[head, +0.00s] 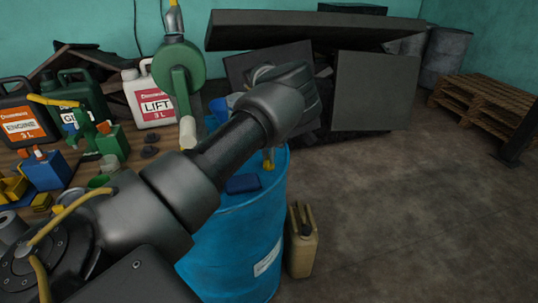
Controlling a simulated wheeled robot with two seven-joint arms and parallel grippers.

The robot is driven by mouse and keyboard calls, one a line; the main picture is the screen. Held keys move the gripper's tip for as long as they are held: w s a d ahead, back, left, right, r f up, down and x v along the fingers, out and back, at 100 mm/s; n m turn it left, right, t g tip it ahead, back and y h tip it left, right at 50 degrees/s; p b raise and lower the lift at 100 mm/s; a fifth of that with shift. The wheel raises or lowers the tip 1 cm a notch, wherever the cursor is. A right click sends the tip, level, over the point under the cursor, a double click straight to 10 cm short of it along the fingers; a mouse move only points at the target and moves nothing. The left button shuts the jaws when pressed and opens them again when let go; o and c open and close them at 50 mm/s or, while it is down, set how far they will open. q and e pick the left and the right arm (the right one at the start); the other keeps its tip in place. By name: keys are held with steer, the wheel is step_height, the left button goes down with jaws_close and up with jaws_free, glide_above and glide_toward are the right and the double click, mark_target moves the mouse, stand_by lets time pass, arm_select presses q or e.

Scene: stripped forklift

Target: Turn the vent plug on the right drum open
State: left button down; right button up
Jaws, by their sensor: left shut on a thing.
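The blue drum (240,240) stands upright at the middle of the head view. A small brass-yellow vent plug (268,165) sits on its top, just below my left forearm. My left arm reaches in from the lower left across the drum, and its wrist bends down behind the forearm. My left gripper (268,151) is mostly hidden there, shut on the vent plug; the contact itself is covered by the arm. My right gripper is out of view.
A dark blue block (243,184) lies on the drum top. A tan jerrycan (301,240) stands right of the drum. The left bench holds a white LIFT can (152,98) and several other containers. Dark panels (376,91) lean behind. Open floor lies to the right, before pallets (489,103).

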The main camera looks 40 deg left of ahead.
arm_select(q)
steer(key=n, duration=0.2)
steer(key=shift+n, duration=0.4)
steer(key=n, duration=0.3)
steer(key=shift+n, duration=0.8)
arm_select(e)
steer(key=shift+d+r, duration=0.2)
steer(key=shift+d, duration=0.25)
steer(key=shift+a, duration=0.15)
arm_select(q)
steer(key=c, duration=1.5)
jaws_free()
steer(key=shift+a, duration=0.1)
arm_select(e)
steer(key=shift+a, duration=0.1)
